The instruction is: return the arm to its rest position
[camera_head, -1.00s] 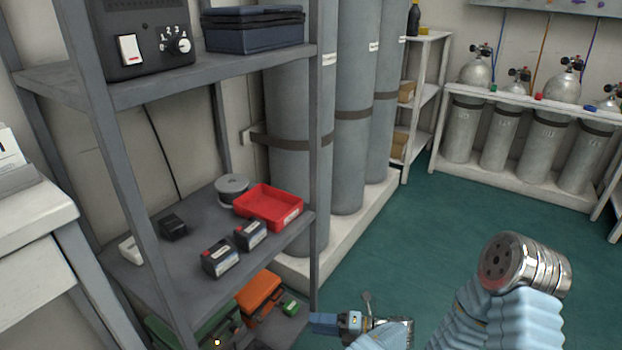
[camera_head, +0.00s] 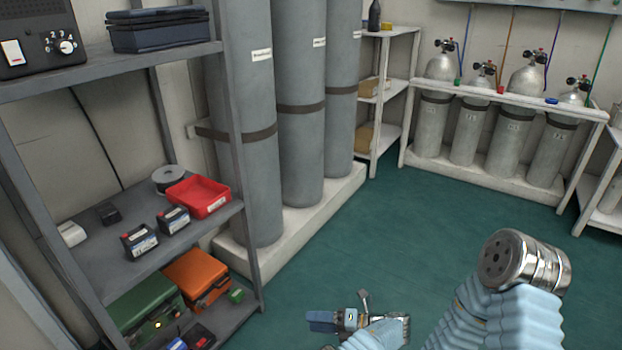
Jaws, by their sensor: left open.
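My left gripper (camera_head: 328,319) is low in the head view, over the green floor, just right of the grey shelf rack. It has blue finger parts, points left and is open, with nothing seen between its fingers. A pale blue sleeved arm part of mine with a bare metal end shows at the lower right. My right gripper is not in view.
The grey shelf rack (camera_head: 188,241) stands at left, holding a red tray (camera_head: 198,196), an orange case (camera_head: 197,278) and a green case (camera_head: 145,309). Tall grey cylinders (camera_head: 300,130) stand behind it. The green floor (camera_head: 400,225) is clear in the middle.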

